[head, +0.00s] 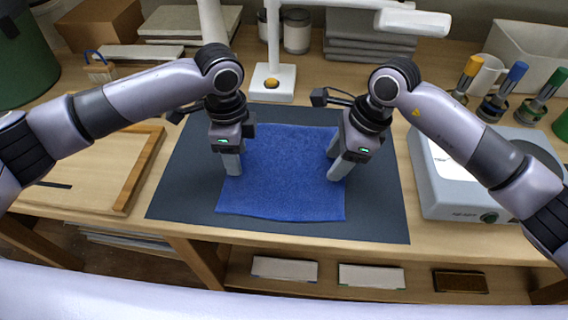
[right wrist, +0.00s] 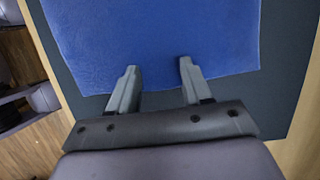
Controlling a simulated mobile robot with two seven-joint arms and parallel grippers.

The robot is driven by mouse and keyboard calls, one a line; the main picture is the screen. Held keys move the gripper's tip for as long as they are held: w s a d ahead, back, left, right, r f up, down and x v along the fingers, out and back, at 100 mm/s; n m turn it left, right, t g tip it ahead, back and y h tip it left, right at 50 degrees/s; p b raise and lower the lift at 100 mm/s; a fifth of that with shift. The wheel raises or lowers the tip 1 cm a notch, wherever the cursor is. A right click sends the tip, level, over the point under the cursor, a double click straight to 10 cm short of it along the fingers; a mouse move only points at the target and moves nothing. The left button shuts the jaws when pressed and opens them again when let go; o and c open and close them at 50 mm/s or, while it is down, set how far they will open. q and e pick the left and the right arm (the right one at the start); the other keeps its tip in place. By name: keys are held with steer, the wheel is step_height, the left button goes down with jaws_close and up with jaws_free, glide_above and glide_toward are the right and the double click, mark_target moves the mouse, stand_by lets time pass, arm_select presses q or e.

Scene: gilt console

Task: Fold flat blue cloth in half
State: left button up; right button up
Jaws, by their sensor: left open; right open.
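The blue cloth (head: 285,185) lies flat and spread out on a dark grey mat (head: 180,190) on the table. My left gripper (head: 231,172) is open over the left part of the cloth, near its left edge. My right gripper (head: 333,168) is open over the right edge of the cloth. In the right wrist view my right gripper (right wrist: 157,75) shows two spread fingers with nothing between them but the blue cloth (right wrist: 150,35) below. Whether the fingertips touch the cloth cannot be told. The grippers hide parts of its left and right edges.
A wooden tray (head: 122,190) lies left of the mat. A grey device (head: 458,200) with a white top stands right of it. A white lamp base (head: 273,84) stands behind the cloth. The mat's front strip is clear.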

arm_select(q)
steer(key=shift+f, duration=0.15)
jaws_close()
arm_select(e)
steer(key=shift+f, duration=0.15)
jaws_close()
